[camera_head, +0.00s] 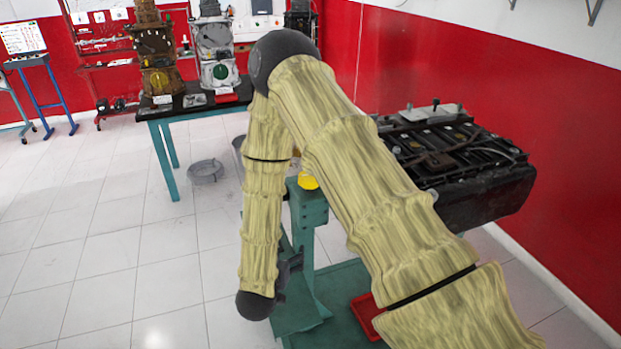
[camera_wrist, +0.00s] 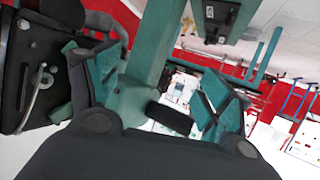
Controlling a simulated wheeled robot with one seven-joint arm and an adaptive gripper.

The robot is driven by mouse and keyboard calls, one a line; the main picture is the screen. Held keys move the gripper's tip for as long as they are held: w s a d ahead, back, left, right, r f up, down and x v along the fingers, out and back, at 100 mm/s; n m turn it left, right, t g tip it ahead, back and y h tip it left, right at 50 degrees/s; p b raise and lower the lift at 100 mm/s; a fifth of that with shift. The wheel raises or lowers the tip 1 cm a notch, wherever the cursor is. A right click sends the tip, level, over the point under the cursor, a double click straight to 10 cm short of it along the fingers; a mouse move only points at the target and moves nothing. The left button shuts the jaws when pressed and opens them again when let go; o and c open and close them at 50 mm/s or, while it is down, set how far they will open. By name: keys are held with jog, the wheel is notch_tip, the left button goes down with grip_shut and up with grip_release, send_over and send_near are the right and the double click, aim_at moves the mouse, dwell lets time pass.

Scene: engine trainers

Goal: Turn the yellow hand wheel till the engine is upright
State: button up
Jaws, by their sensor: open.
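The black engine (camera_head: 485,195) is mounted on a green stand (camera_head: 308,215), its long, detailed face turned mostly up; I cannot tell whether it is upright. A small yellow piece (camera_head: 308,182), seemingly part of the hand wheel, shows at the top of the stand post; my arm hides the rest. My gripper (camera_head: 290,268) is low beside the post, partly hidden by my arm. In the wrist view my gripper (camera_wrist: 160,88) is open, with the green post (camera_wrist: 155,45) seen beyond and between its fingers. No yellow wheel shows there.
A red tray (camera_head: 366,316) lies on the stand's base. A green-legged table (camera_head: 190,108) with engine models stands at the back. A grey basket (camera_head: 205,171) sits on the floor. A red wall (camera_head: 500,90) runs along the right. The tiled floor at left is clear.

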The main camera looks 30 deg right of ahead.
aim_at(303, 187)
jog(key=w+d+r+m+g+h, duration=0.1)
jog(key=d+r+m+g+h, duration=0.2)
jog(key=r, duration=0.6)
jog(key=w+r+m+h, duration=0.1)
jog(key=r+m+h, duration=0.25)
jog(key=r, duration=0.45)
jog(key=shift+n+h, duration=0.25)
jog(key=shift+h, duration=0.2)
jog(key=p+x, duration=0.4)
jog(key=x, duration=0.5)
jog(key=shift+s+d+p, duration=0.1)
jog(key=shift+d+p, duration=0.05)
jog(key=shift+p, duration=0.2)
jog(key=shift+x, duration=0.75)
jog(key=shift+f, duration=0.1)
jog(key=c, duration=1)
